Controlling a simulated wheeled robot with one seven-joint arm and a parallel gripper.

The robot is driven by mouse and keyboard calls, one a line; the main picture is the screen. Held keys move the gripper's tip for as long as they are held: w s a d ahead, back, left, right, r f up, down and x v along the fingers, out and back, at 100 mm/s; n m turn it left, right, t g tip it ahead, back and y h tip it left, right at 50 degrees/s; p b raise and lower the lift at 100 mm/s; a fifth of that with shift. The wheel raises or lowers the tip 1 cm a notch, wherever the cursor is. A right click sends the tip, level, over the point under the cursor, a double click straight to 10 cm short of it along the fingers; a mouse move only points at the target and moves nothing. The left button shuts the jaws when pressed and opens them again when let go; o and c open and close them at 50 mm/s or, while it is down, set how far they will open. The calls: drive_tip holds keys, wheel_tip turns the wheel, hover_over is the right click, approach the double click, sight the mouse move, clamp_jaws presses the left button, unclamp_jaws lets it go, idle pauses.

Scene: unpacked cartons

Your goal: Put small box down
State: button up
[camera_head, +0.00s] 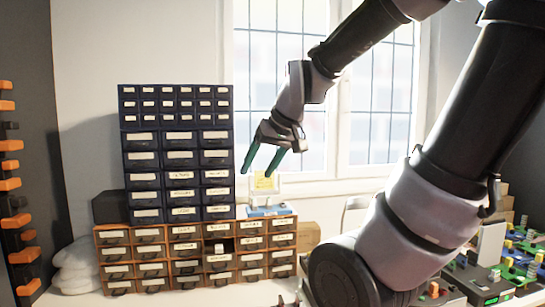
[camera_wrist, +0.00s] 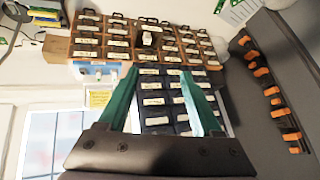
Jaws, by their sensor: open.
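My gripper (camera_head: 257,174) is in the air in front of the window and the right side of the drawer stack. Its two green fingers are spread apart, with nothing between them. In the wrist view the open fingers (camera_wrist: 161,71) point at the drawer fronts, and no box is held. A plain black box (camera_head: 108,207) sits on the left end of the orange drawer cabinet (camera_head: 165,232), beside the dark blue drawers (camera_head: 178,165). I cannot tell whether it is the small box. One drawer (camera_head: 218,250) of the orange cabinet looks pulled open, with a small pale item at it.
A blue-and-white item with a yellow note (camera_head: 265,183) stands on the cabinet's right end, below my gripper. White sacks (camera_head: 76,264) lie at left. Orange wall bins (camera_head: 12,166) line the left edge. Electronic parts (camera_head: 480,280) crowd the table at lower right.

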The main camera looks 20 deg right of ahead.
drive_tip(key=s+r+m, duration=0.3)
drive_tip(key=s+m, duration=0.1)
drive_tip(key=s, duration=0.2)
drive_tip(key=shift+d+r+h, duration=0.15)
drive_tip(key=shift+d+h, duration=0.15)
drive_tip(key=shift+d, duration=0.1)
idle(0.7)
